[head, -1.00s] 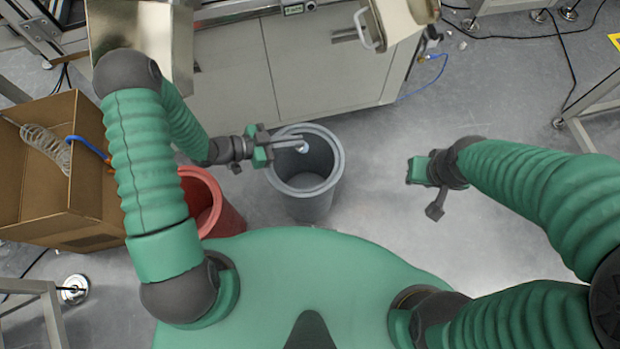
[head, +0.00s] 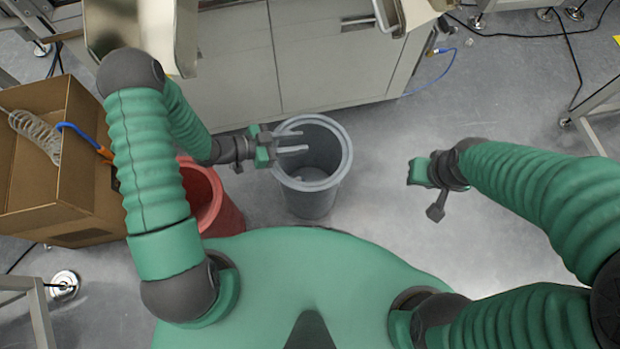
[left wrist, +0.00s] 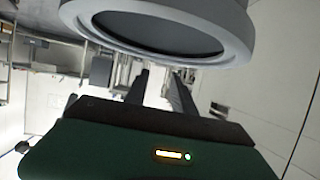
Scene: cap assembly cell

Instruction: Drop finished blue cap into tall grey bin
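The tall grey bin (head: 346,165) stands on the floor in front of me, and its rim also fills the top of the left wrist view (left wrist: 235,45). My left gripper (head: 301,142) reaches in from the left over the bin's mouth. Its two fingers are apart with nothing between them; the left wrist view shows them apart too (left wrist: 160,90). No cap shows clearly. A small pale patch lies low inside the bin, and I cannot tell whether it is the cap. My right gripper (head: 416,172) is to the right of the bin, clear of it; its fingers cannot be made out.
A red bin (head: 228,215) stands left of the grey bin, under my left arm. A cardboard box (head: 75,190) with a coiled hose is at the far left. A pale cabinet (head: 320,60) stands behind the bin. The floor to the right is open.

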